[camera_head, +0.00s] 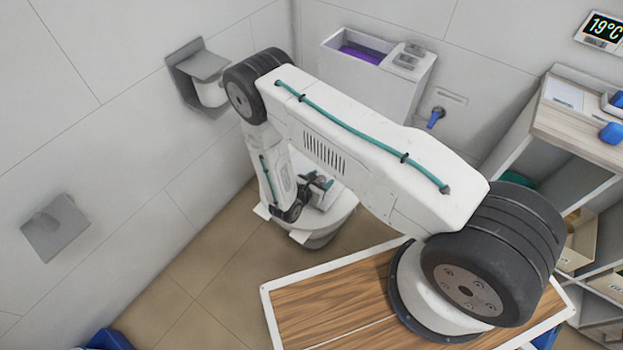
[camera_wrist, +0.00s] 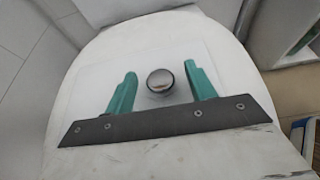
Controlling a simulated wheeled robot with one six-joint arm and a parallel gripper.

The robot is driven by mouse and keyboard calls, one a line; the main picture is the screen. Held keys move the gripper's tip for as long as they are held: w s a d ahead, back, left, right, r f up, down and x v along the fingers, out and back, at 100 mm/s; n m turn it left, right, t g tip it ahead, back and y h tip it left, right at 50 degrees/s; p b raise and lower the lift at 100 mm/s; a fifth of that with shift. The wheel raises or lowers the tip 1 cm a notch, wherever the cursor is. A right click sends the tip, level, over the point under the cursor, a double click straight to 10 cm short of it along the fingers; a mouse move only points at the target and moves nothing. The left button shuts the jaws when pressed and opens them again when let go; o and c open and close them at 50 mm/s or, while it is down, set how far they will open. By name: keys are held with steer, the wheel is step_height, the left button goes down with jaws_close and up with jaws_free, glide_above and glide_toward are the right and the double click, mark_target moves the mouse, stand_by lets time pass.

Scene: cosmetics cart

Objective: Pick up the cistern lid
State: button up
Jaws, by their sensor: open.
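The cistern lid (camera_wrist: 95,85) is a flat white plate with a round chrome knob (camera_wrist: 159,81). It lies on the closed toilet seat (camera_wrist: 215,40) in the wrist view. My gripper (camera_wrist: 160,70) is open, its two teal fingers to the left and right of the knob, with a visible gap on each side. I cannot tell how far the fingertips are above the plate. In the head view my gripper (camera_head: 316,184) is low over the toilet, and my arm and gripper hide much of the lid.
The cistern (camera_head: 372,82) stands open against the back wall, purple inside. A toilet roll holder (camera_head: 203,70) is on the left wall. A shelf unit (camera_head: 580,140) stands at the right. Tan floor (camera_head: 205,285) is clear left of my wooden deck.

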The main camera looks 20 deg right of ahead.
steer(key=shift+x, duration=1.35)
jaws_close()
steer(key=shift+r, duration=0.2)
